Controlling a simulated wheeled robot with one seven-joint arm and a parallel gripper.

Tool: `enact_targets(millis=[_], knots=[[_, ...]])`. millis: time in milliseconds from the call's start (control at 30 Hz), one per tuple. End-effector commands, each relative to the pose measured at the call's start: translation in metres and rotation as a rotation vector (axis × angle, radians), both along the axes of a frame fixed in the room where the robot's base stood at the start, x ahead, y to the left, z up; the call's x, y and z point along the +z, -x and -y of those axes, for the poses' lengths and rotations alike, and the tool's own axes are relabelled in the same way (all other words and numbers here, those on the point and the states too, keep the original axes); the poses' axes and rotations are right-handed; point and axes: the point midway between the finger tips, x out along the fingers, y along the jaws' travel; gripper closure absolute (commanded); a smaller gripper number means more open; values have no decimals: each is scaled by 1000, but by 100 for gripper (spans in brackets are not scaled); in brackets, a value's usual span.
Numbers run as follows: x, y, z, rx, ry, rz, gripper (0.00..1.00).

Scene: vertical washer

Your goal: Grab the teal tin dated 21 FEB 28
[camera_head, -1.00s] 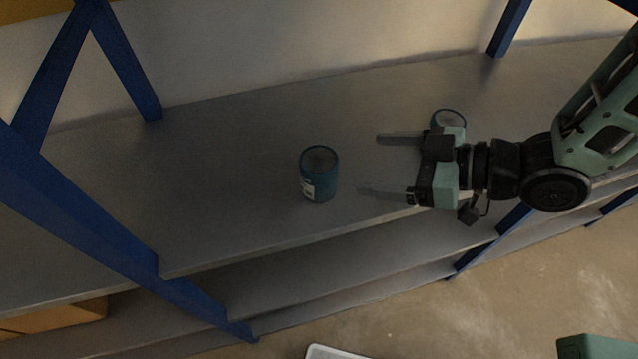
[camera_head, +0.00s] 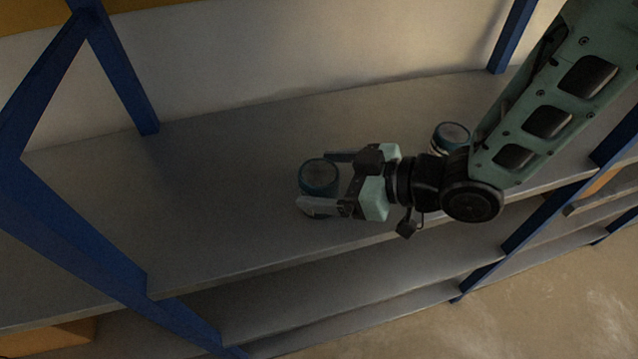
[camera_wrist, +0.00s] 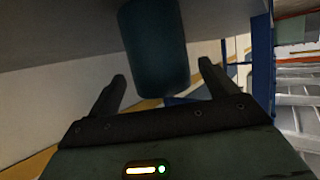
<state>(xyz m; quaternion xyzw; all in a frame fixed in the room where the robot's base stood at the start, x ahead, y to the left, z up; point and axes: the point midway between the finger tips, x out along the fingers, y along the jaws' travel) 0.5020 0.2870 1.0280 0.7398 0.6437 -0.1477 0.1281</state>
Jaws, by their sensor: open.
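A teal tin (camera_head: 318,174) with a dark top stands upright on the grey shelf (camera_head: 220,190). My gripper (camera_head: 320,182) is open, with one finger on the far side of the tin and one on the near side. The near finger hides part of the tin's lower side. In the wrist view the dark teal tin (camera_wrist: 154,48) lies ahead, between the two spread fingers (camera_wrist: 162,73), with gaps to both. A second teal tin (camera_head: 451,137) with a pale label stands behind my wrist, to the right. No date is readable on either tin.
Blue shelf posts stand at the left (camera_head: 112,70) and the back right (camera_head: 510,35). A pale wall (camera_head: 300,55) closes the back. A lower shelf (camera_head: 330,278) runs below. The shelf top left of the near tin is clear.

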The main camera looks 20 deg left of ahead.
Motion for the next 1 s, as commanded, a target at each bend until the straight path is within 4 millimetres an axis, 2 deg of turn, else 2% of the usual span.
enact_targets(millis=[200, 500, 567, 700, 733, 1000], knots=[[-10, -1, -26, 3, 0, 0, 15], [-13, -2, -31, 0, -1, 1, 15], [-13, -2, -30, 0, -1, 1, 29], [-13, -2, -30, 0, -1, 1, 68], [-13, -2, -30, 0, -1, 1, 70], [-12, -2, -31, 1, -3, 2, 70]])
